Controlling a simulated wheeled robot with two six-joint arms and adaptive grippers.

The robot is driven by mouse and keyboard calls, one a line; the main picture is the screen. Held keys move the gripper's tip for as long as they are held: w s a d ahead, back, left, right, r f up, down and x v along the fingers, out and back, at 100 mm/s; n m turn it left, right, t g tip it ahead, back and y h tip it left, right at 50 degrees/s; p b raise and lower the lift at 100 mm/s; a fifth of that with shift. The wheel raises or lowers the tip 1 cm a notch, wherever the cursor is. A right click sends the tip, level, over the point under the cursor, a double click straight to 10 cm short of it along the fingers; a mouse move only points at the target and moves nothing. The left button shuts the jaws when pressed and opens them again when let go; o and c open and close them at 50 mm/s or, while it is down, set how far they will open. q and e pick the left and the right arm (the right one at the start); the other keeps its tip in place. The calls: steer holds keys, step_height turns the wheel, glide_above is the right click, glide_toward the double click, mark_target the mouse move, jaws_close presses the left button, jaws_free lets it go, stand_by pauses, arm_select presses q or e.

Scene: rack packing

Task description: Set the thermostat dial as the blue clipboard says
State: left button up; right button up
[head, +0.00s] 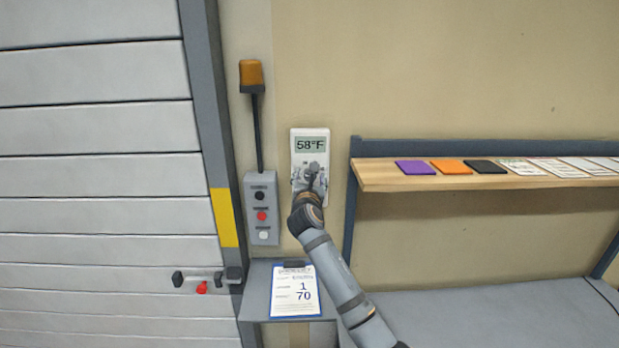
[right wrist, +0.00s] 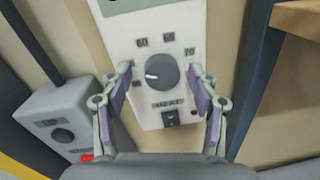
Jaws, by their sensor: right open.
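The white thermostat (head: 310,134) is on the wall, and its display reads 58°F. Its round grey dial (right wrist: 163,73) shows in the right wrist view, with 60, 65 and 70 printed around its top. The dial's white mark points left, below the 60. My right gripper (right wrist: 160,76) is open, its fingers on either side of the dial and apart from it. In the head view the right gripper (head: 310,176) hides the dial. The blue clipboard (head: 284,299) lies on a small grey stand and shows a large 1 and 70. My left gripper is out of view.
A grey control box (head: 262,232) with black, red and white buttons is left of the thermostat, under an orange beacon (head: 251,73). A wooden shelf (head: 375,177) with coloured and printed cards is to the right. A slatted door (head: 95,180) fills the left.

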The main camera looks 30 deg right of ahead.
steer(key=shift+d+f, duration=0.1)
steer(key=shift+d, duration=0.1)
steer(key=c, duration=0.5)
steer(key=shift+w, duration=0.1)
steer(key=c, duration=0.7)
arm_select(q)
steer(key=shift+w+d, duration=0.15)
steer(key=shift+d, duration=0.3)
